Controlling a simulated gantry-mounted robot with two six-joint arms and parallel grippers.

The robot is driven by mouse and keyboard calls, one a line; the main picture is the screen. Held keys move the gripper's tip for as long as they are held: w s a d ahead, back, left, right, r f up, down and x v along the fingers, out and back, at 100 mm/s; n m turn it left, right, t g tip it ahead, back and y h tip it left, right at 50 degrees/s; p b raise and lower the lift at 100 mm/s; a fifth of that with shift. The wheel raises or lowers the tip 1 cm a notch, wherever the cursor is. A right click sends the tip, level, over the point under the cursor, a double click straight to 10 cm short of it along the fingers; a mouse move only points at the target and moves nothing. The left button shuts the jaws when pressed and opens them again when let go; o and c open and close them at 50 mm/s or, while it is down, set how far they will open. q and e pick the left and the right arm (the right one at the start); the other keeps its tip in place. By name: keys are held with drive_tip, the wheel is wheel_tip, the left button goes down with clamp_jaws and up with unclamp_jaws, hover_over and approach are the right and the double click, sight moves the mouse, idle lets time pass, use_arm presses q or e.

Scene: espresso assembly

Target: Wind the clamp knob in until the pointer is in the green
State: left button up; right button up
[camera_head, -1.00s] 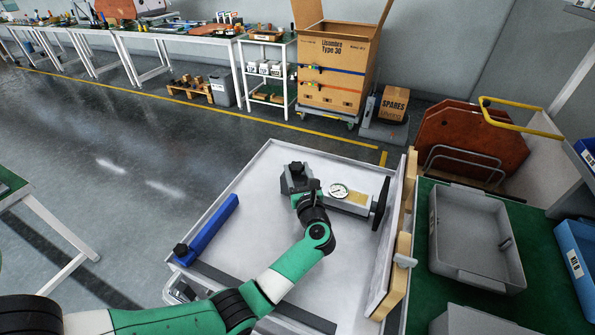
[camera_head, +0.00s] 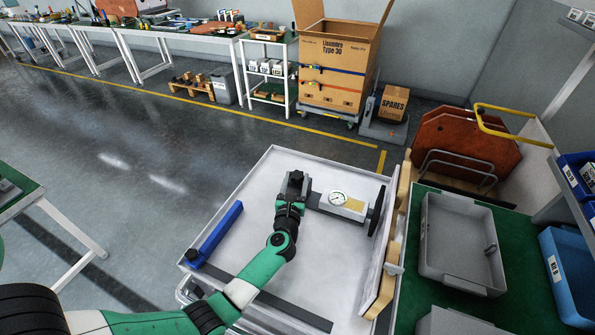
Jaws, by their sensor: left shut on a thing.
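The clamp device lies in the white tray (camera_head: 330,262). It has a pale body with a round white gauge (camera_head: 338,198), a tan patch beside it and a dark handwheel (camera_head: 377,211) at its right end. The gauge's pointer and coloured zones are too small to read. A dark grey block with a black top (camera_head: 296,179) stands at its left end. My left gripper (camera_head: 292,197) is against the near side of this block, shut on it as far as I can tell; the fingertips are partly hidden. The handwheel stands apart from the gripper. My right gripper is out of view.
A blue bar (camera_head: 218,232) lies along the tray's left side. A wooden-edged panel (camera_head: 390,255) stands along the tray's right side, close to the handwheel. A grey bin (camera_head: 462,240) sits on the green bench to the right. The tray's middle is mostly clear.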

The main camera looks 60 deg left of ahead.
use_arm(q)
drive_tip(key=m+t+h+p, duration=0.3)
drive_tip(key=t+h, duration=0.1)
drive_tip(key=shift+s+a+r+m, duration=0.2)
drive_tip(key=shift+s+a+m, duration=0.1)
drive_tip(key=shift+a+m+t+h+p, duration=0.1)
drive_tip(key=shift+m+t+h+p, duration=0.25)
drive_tip(key=shift+m+h, duration=0.2)
drive_tip(key=shift+a+f+m+t+h, duration=0.1)
drive_tip(key=shift+f+m+t+h, duration=0.1)
drive_tip(key=shift+m+t+h, duration=0.75)
drive_tip(key=m+h, duration=0.1)
drive_tip(key=h, duration=0.1)
drive_tip(key=shift+f+h, duration=0.1)
drive_tip(key=shift+h, duration=0.3)
drive_tip(key=shift+a+m+t+h+b, duration=0.1)
drive_tip(key=shift+m+t+h+b, duration=0.5)
drive_tip(key=shift+m+h, duration=0.75)
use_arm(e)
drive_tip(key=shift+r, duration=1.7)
use_arm(q)
drive_tip(key=shift+h, duration=0.35)
drive_tip(key=o, duration=1.4)
drive_tip(key=shift+c, duration=0.2)
drive_tip(key=shift+s, duration=0.1)
